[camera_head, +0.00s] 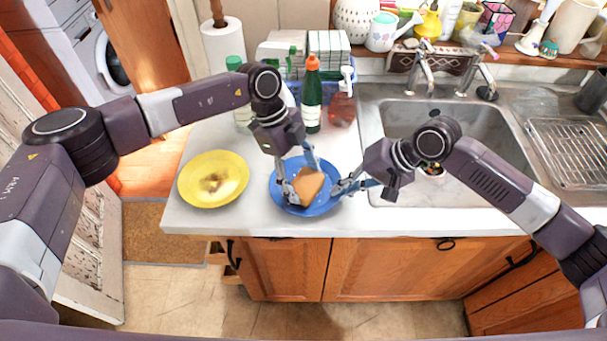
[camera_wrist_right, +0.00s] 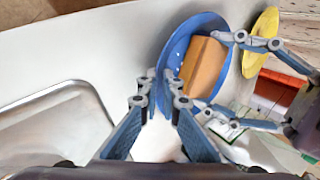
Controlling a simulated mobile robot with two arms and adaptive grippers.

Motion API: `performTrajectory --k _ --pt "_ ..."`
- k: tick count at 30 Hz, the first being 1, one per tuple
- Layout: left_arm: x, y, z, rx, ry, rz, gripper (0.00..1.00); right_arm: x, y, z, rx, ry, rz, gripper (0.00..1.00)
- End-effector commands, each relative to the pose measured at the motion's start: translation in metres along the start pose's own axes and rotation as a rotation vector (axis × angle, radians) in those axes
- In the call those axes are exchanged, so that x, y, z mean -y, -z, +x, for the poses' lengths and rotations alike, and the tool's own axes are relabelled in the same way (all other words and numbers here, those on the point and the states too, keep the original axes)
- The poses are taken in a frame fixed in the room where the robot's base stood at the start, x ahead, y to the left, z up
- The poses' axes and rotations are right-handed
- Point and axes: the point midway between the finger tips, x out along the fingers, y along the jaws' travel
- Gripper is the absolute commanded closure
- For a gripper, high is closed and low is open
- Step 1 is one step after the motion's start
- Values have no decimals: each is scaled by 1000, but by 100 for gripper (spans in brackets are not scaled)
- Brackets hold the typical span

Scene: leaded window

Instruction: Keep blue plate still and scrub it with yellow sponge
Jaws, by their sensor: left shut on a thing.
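The blue plate (camera_head: 290,206) lies on the counter near its front edge; it also shows in the right wrist view (camera_wrist_right: 176,50). The yellow sponge, an orange-tan block (camera_head: 309,187), is over the plate and shows in the right wrist view (camera_wrist_right: 203,68). My left gripper (camera_head: 298,178) is shut on the sponge, with one finger on each side. Whether the sponge presses on the plate is hard to tell. My right gripper (camera_wrist_right: 160,90) is at the plate's right rim, its fingertips close together with the rim between them.
A yellow plate (camera_head: 213,179) with a brown stain lies to the left on the counter. Bottles, including a green one (camera_head: 311,98), and a blue rack stand behind. The sink (camera_head: 470,125) and its taps are to the right. The counter's front edge is close.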

Motion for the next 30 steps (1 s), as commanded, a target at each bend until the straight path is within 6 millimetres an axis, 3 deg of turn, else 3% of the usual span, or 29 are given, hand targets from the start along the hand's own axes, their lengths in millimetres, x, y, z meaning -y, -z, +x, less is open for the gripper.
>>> performTrajectory --k 14,30 --pt "18 -11 -5 1 0 0 57 0 0 0 -1 0 0 100" --pt "0 0 0 0 -1 0 57 0 0 0 0 0 0 100"
